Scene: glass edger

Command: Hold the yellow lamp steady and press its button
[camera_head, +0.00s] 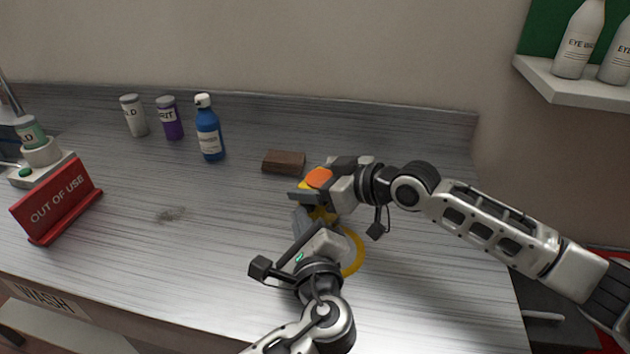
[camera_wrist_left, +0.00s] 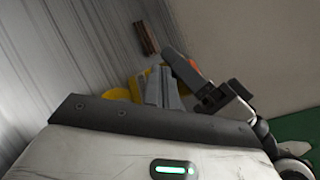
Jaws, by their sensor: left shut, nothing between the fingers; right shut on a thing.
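The yellow lamp (camera_head: 322,214) stands on the grey worktop, mostly hidden behind my two grippers. An orange part (camera_head: 319,178) shows at its top, and a curved yellow band (camera_head: 355,254) shows lower right. My right gripper (camera_head: 307,194) comes from the right and is shut on the lamp near the top. My left gripper (camera_head: 301,219) is shut and empty, in front of the lamp. In the left wrist view, my left fingers (camera_wrist_left: 163,88) overlap the yellow of the lamp (camera_wrist_left: 118,95); I cannot tell if they touch it. The button is not clearly visible.
A brown block (camera_head: 284,162) lies just behind the grippers. A blue bottle (camera_head: 208,128), a purple jar (camera_head: 171,118) and a white jar (camera_head: 134,115) stand at the back left. A red "OUT OF USE" sign (camera_head: 57,202) stands left.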

